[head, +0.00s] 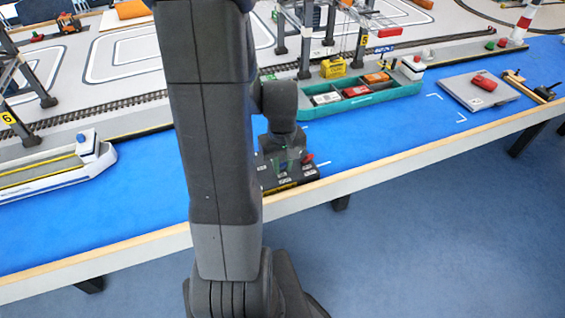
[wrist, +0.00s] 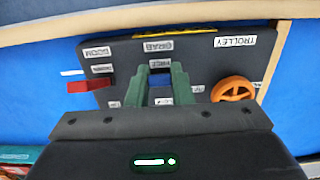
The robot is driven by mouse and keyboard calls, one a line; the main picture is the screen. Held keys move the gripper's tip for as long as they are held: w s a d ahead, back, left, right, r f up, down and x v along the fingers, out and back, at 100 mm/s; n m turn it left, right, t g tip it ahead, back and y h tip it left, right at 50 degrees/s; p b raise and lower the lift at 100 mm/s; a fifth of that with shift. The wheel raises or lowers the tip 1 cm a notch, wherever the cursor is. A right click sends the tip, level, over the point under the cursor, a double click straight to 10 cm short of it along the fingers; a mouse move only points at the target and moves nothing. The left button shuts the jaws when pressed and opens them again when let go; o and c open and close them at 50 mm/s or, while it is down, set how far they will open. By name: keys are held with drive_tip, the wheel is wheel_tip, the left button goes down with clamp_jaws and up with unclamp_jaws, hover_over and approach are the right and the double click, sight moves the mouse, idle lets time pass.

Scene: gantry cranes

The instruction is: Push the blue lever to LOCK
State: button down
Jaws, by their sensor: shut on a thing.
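The control panel (wrist: 118,52), a dark plate with white labels, lies at the table's front edge. It also shows in the head view (head: 300,180), partly behind my arm. My gripper (wrist: 160,70) is over the middle of the panel, its green fingers reaching down to it with a narrow gap between them. In the head view my gripper (head: 287,160) is low over the panel. The LOCK label cannot be read.
On the panel, a red lever (wrist: 90,86) stands left of the fingers and an orange wheel (wrist: 233,90) right of them. A green barge (head: 360,102) with containers lies behind the panel. A white boat (head: 60,172) is at left. Blue table surface (head: 140,205) is clear between.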

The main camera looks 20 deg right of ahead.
drive_tip(key=shift+w+r+g+p, duration=0.35)
drive_tip(key=shift+w+g+p, duration=0.1)
drive_tip(key=shift+g+p, duration=0.8)
drive_tip(key=w+g+p, duration=0.1)
drive_tip(key=g+p, duration=0.1)
drive_tip(key=shift+g+p, duration=0.25)
drive_tip(key=shift+p, duration=0.15)
drive_tip(key=g, duration=0.1)
drive_tip(key=w+g+p, duration=0.1)
drive_tip(key=g, duration=0.1)
drive_tip(key=shift+w+f+p, duration=0.2)
drive_tip(key=shift+f+p, duration=0.05)
drive_tip(key=shift+p, duration=0.05)
drive_tip(key=shift+w+f+g, duration=0.15)
drive_tip(key=shift+w+g, duration=0.1)
drive_tip(key=shift+g, duration=0.5)
drive_tip(key=shift+w+f+g, duration=0.1)
drive_tip(key=shift+w+g, duration=0.1)
drive_tip(key=shift+g, duration=0.55)
drive_tip(key=c, duration=1.3)
unclamp_jaws()
drive_tip(key=v, duration=0.4)
drive_tip(key=b+v, duration=0.1)
drive_tip(key=v, duration=0.9)
drive_tip(key=shift+a+f+b, duration=0.15)
drive_tip(key=shift+a+b, duration=0.1)
drive_tip(key=shift+b, duration=0.05)
